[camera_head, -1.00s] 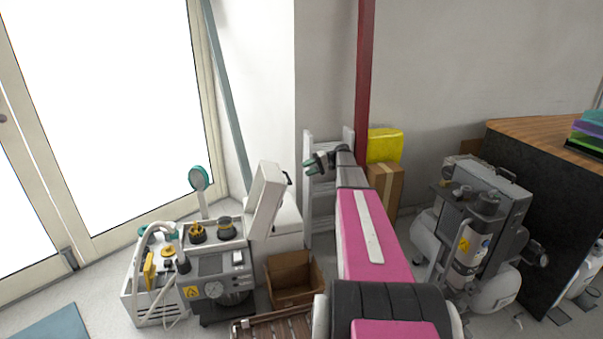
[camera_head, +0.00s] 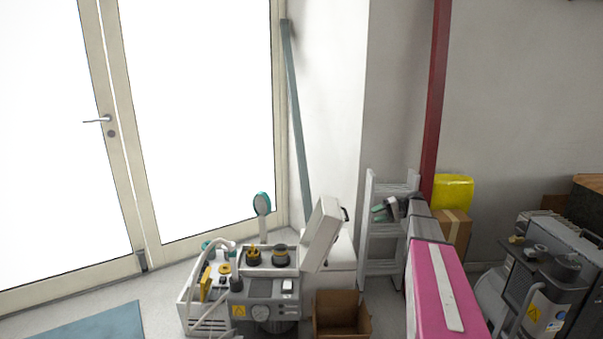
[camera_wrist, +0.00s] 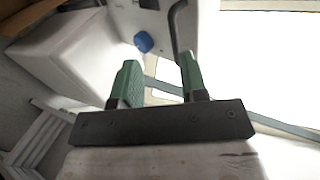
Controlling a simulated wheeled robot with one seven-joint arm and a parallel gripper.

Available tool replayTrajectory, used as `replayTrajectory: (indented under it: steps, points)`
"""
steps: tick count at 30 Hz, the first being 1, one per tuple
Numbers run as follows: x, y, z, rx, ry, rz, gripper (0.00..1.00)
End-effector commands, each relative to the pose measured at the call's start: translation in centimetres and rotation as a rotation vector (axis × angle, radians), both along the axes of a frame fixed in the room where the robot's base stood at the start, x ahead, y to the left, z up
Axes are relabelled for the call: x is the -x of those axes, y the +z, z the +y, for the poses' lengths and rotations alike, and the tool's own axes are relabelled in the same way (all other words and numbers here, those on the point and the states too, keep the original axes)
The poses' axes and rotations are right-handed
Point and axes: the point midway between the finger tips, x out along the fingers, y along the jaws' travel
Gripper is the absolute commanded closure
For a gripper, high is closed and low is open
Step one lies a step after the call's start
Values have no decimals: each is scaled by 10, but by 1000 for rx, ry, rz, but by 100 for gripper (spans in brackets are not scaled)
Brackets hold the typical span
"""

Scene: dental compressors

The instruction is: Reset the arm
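My arm, with its pink link, reaches forward at the right of the head view. My gripper (camera_head: 384,210) is at its far end, in front of the white ladder and right of the white case's raised lid. In the wrist view my gripper (camera_wrist: 160,82) shows two green fingers set well apart. I see nothing held between them. A dark bent handle (camera_wrist: 178,28) shows beyond the right finger, and a white casing lies beyond the gap.
A compressor unit (camera_head: 270,300) with an open-lidded case (camera_head: 324,232) stands left of my arm. A cardboard box (camera_head: 342,314) sits below. A ladder (camera_head: 380,255), a red post (camera_head: 437,100) and another compressor (camera_head: 550,280) are near. Floor is free at left.

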Motion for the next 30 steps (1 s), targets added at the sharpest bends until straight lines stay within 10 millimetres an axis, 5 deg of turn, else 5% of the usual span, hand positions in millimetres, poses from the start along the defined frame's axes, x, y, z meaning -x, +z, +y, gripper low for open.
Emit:
replayTrajectory:
  steps: [8,14,17,22,27,30]
  points:
    - [37,-25,38,124,-6,54,60]
    - [82,-53,77,281,-9,103,60]
    - [118,-72,101,402,-12,126,60]
    - [214,-106,142,714,-8,135,60]
    - [292,-122,155,1004,1,68,60]
    - [318,-123,155,1115,9,23,60]
